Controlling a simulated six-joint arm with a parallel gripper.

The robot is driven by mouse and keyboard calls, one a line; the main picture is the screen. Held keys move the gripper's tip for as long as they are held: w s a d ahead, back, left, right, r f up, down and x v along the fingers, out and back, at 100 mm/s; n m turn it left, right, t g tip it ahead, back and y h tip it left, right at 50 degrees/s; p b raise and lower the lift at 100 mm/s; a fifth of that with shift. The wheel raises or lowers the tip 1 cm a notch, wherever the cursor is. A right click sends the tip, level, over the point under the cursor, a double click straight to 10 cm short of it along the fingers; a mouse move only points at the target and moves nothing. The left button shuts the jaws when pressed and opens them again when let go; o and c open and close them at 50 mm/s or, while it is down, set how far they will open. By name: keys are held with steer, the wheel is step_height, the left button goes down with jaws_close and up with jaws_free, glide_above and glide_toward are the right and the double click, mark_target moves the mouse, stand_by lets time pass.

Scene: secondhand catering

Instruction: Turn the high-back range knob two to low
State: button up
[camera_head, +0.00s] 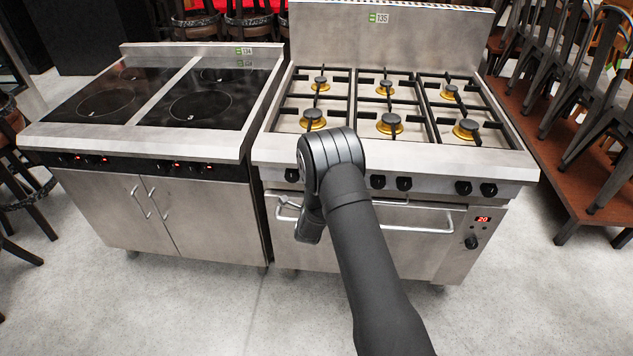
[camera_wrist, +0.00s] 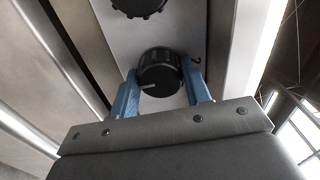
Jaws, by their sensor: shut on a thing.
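The high-back range (camera_head: 395,156) is a steel six-burner stove with a tall back panel and black knobs along its front. In the wrist view, my gripper (camera_wrist: 160,74) has its blue fingers on both sides of a black range knob (camera_wrist: 158,76), shut on it. A short white mark shows on the knob's lower left. A second black knob (camera_wrist: 138,5) is cut off at the top edge. In the head view my arm hides my gripper and the held knob; knobs show left (camera_head: 292,175) and right (camera_head: 378,181) of the arm.
An oven door handle (camera_head: 420,231) runs below the knobs, with a red display (camera_head: 483,219) at lower right. A glass-top range (camera_head: 150,110) stands close on the left. Stacked chairs (camera_head: 585,70) stand on a brown platform (camera_head: 545,140) at right. The front floor is clear.

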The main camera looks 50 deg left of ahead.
steer(key=shift+m, duration=0.5)
steer(key=o, duration=1)
steer(key=shift+s, duration=0.1)
steer(key=v, duration=1.7)
steer(key=shift+s+d+r, duration=0.1)
steer(key=shift+d, duration=0.1)
steer(key=x, duration=1.7)
steer(key=shift+w+a, duration=0.2)
